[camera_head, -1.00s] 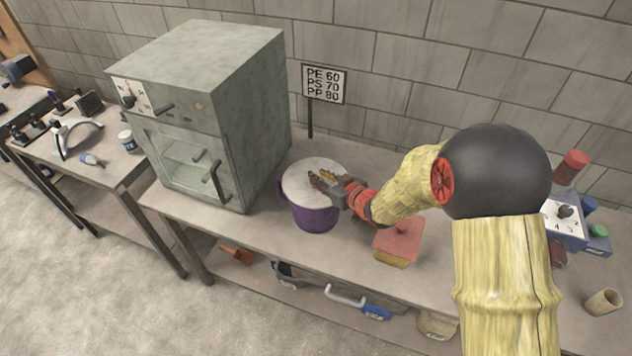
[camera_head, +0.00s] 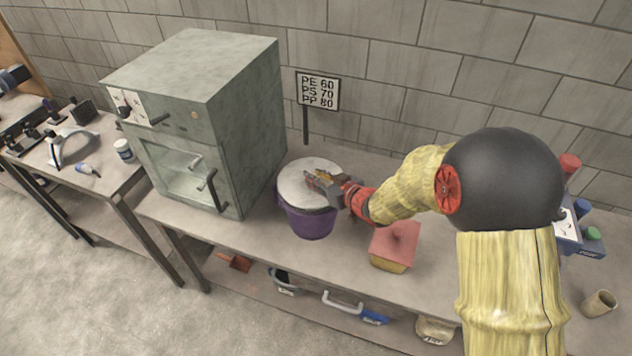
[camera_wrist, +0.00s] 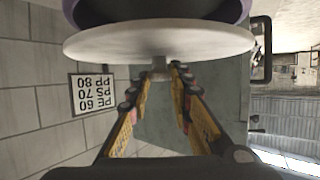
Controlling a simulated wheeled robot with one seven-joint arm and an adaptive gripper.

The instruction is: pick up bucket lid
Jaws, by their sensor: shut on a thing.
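The bucket lid (camera_head: 297,188) is a pale round disc at the top of the purple bucket (camera_head: 312,224) on the bench. My gripper (camera_head: 319,181) reaches in from the right over the lid. In the wrist view, the lid (camera_wrist: 105,45) is seen nearly edge-on, and my gripper (camera_wrist: 160,75) is shut on the small knob at its middle. The purple rim and a dark part of the bucket (camera_wrist: 80,12) show beyond the lid there. I cannot tell for sure whether the lid is clear of the rim.
A grey oven (camera_head: 215,110) stands close to the left of the bucket. A sign on a post (camera_head: 318,91) stands behind it. A red-topped box (camera_head: 394,243) lies to the right of the bucket. Several items sit on the lower shelf.

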